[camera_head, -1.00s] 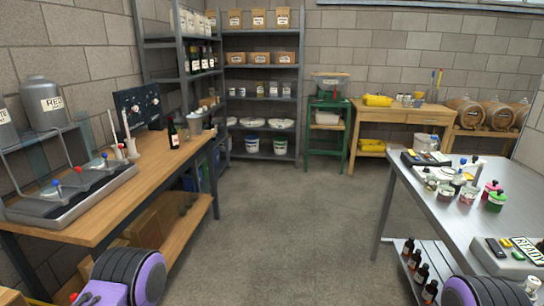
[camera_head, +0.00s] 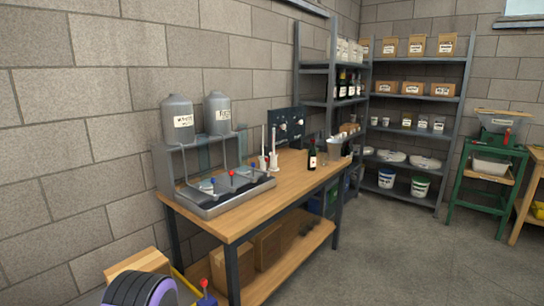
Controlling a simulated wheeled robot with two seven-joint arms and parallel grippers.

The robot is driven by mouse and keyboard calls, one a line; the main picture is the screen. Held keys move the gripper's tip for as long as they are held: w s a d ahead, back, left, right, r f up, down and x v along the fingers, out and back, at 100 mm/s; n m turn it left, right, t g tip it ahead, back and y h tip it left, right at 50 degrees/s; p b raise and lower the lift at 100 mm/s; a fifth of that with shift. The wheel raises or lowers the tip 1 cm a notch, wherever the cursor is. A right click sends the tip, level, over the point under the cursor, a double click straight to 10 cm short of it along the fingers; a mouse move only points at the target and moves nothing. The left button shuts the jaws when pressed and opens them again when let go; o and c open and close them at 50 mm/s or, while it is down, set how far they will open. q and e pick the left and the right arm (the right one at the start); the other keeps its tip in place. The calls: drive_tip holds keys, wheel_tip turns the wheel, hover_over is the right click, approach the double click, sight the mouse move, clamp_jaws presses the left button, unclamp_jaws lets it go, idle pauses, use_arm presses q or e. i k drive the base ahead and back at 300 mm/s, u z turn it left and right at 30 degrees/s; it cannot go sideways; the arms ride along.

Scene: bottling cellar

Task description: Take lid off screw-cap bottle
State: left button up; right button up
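A dark wine bottle (camera_head: 312,160) with a pale label and a dark top stands upright on the wooden workbench (camera_head: 240,221), towards its far end. It is too small to tell whether its top is a screw cap. Several more dark bottles (camera_head: 350,88) stand on the metal shelf behind. Neither of my grippers is in view.
A filler with two grey tanks (camera_head: 178,119) and a tray stands on the bench's near end. White cylinders (camera_head: 273,150) and a metal bucket (camera_head: 335,147) share the bench. Boxes (camera_head: 267,243) sit below. A green stand (camera_head: 485,172) is at right. Grey floor is clear between.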

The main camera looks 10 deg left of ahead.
sight(312, 154)
drive_tip(key=i, duration=1)
drive_tip(key=z, duration=0.5)
drive_tip(key=k, duration=1.2)
drive_tip(key=z, duration=0.95)
drive_tip(key=i, duration=2.85)
drive_tip(key=u, duration=0.85)
drive_tip(key=i, duration=1)
drive_tip(key=u, duration=0.9)
